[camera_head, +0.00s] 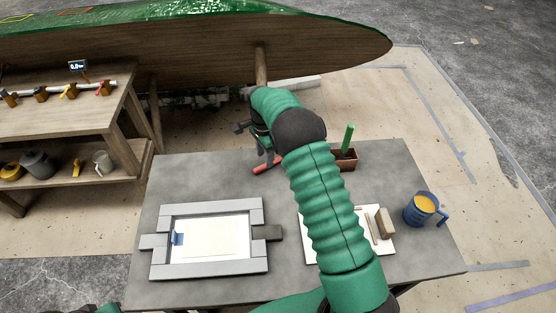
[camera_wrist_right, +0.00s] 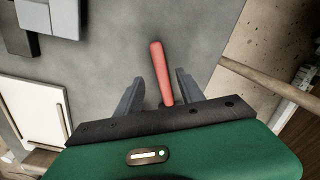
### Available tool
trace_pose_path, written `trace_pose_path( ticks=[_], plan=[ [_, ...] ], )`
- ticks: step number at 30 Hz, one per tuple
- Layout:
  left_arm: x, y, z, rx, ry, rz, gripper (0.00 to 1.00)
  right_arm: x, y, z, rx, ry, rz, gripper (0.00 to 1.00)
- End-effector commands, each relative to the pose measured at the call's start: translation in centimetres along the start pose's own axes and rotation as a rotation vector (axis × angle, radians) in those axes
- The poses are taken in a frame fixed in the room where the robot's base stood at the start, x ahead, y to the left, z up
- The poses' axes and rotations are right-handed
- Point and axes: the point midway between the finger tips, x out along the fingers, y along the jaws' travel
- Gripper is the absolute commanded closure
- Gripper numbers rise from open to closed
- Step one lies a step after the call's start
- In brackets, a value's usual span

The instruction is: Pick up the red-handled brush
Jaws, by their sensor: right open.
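The red-handled brush (camera_head: 262,166) lies on the grey table near its far edge. Only its red handle (camera_wrist_right: 161,72) shows in the right wrist view; its other end is hidden behind the gripper body. My right gripper (camera_head: 268,153) is over the brush with its fingers pointing down. In the right wrist view the right gripper (camera_wrist_right: 158,82) is open, and the handle lies between its two fingers, apart from both. My left gripper is not in view.
A grey frame (camera_head: 210,272) with a pale sheet lies on the table (camera_head: 180,172). A brown box (camera_head: 345,163) with a green-handled tool, a white board (camera_head: 385,243) with a block, and a blue mug (camera_head: 420,210) are to the right. A wooden hull (camera_head: 200,60) stands behind.

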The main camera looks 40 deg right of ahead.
Motion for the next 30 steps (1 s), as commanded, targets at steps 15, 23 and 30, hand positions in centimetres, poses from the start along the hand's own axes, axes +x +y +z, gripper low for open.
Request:
trace_pose_path(
  ticks=[15, 23, 30],
  plan=[
    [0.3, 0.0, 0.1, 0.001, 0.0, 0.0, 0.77, 3.7, -0.2, 0.3, 0.0, 0.004, 0.001, 0.64],
    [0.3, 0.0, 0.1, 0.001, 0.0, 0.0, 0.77, 3.8, -0.3, 0.1, 0.001, 0.001, 0.001, 0.98],
    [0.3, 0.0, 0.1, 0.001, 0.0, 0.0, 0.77, 3.9, -0.2, 0.1, 0.001, 0.001, 0.002, 1.0]
  ],
)
